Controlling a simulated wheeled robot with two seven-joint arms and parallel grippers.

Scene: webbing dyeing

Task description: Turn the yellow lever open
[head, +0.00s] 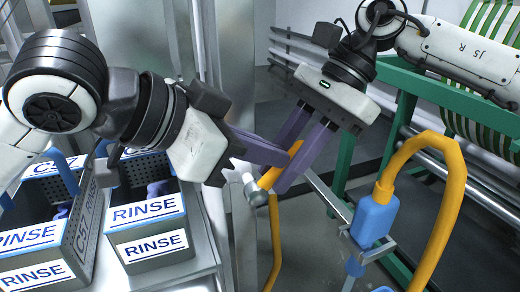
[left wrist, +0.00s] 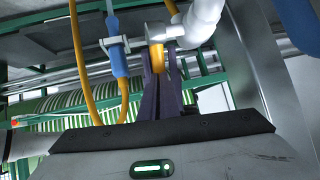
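The yellow lever (head: 270,178) sits on a grey metal valve at the end of a pipe. It also shows in the left wrist view (left wrist: 158,56), beside the white pipe elbow. My left gripper (head: 282,157) reaches in from the left, with its fingertips at the lever. In the left wrist view its purple fingers (left wrist: 162,60) are close together, with yellow between them. My right gripper (head: 276,172) comes down from the upper right. Its fingers are a little apart and overlap the lever in the head view; contact cannot be told. It is hidden in the left wrist view.
A yellow hose (head: 450,190) with a blue connector (head: 374,218) hangs in a metal bracket at the right. Grey bins labelled RINSE (head: 150,246) stand at the lower left. A green frame (head: 425,90) stands behind my right gripper. Grey floor shows between.

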